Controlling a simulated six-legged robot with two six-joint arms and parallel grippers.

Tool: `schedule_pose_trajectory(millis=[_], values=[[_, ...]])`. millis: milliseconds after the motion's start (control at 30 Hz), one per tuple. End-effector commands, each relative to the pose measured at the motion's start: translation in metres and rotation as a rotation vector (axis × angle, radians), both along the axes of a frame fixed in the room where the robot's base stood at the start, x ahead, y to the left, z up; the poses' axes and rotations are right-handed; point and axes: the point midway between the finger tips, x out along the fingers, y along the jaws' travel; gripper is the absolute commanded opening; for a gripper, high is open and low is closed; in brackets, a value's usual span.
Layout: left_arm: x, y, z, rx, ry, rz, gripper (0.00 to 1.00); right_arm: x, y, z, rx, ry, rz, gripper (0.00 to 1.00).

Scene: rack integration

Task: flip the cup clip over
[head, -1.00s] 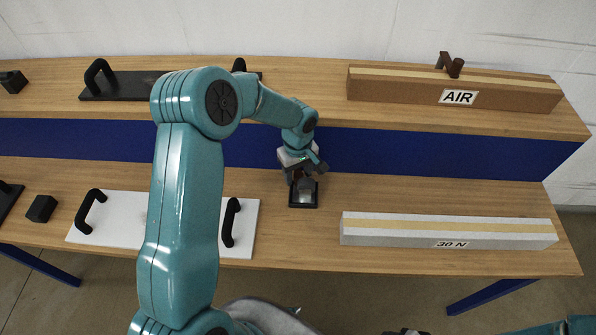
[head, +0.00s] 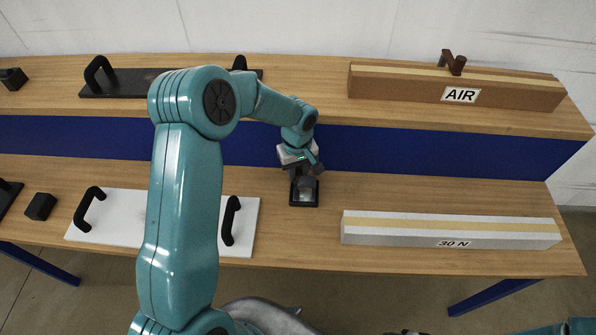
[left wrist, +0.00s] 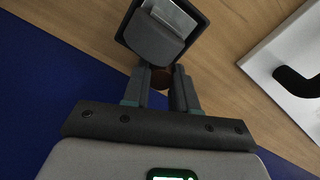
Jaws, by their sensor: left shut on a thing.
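The cup clip appears to be the dark grey piece with a rounded end and a silvery plate (left wrist: 160,35), set in a black square frame on the lower shelf. It also shows in the head view (head: 305,191), small and partly under the gripper. My left gripper (left wrist: 162,88) reaches down at its far edge, with its fingers close together on a small part there. A small brown round bit (left wrist: 162,78) shows between the fingers. The gripper (head: 304,172) hides much of the contact in the head view. My right gripper is not clearly visible.
A white panel with black handles (head: 160,220) lies to the left, and a grey "30 N" box (head: 450,230) to the right. A brown "AIR" box (head: 455,90) and a black handled plate (head: 130,85) are on the upper shelf. Bare wood surrounds the black frame.

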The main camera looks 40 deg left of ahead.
Motion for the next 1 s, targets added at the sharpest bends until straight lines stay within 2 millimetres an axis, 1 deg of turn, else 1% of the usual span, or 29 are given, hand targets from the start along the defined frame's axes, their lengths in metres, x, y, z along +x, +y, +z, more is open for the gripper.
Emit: schedule_pose_trajectory(millis=[33,67,100,133,433,567,667,900,1000], values=[[0.0,0.0,0.001,0.001,-0.001,0.0,0.0,0.0,0.0,0.0,0.0,0.0,0.0,0.53],[0.0,0.0,0.001,0.001,-0.001,0.0,0.3,0.0,0.0,0.0,0.0,0.0,0.0,0.53],[0.0,0.0,0.001,0.001,-0.001,0.0,0.43,0.0,0.0,0.0,0.0,0.0,0.0,0.53],[0.0,0.0,0.001,0.001,-0.001,0.0,0.53,0.0,0.0,0.0,0.0,0.0,0.0,0.53],[0.0,0.0,0.001,0.001,-0.001,0.001,0.53,0.0,0.0,0.0,0.0,0.0,0.0,0.53],[0.001,0.001,0.013,0.001,-0.004,0.001,0.53,0.0,0.0,-0.001,0.0,0.0,0.0,0.53],[0.001,0.0,0.033,0.001,-0.006,0.001,0.53,0.0,0.0,-0.002,0.0,0.0,0.0,0.53],[0.001,0.0,0.098,0.001,-0.007,0.002,0.53,0.0,0.0,-0.004,0.0,0.0,0.0,0.53],[0.001,0.0,0.123,0.001,-0.006,0.0,0.53,0.0,0.0,-0.004,0.0,0.0,0.0,0.53]])
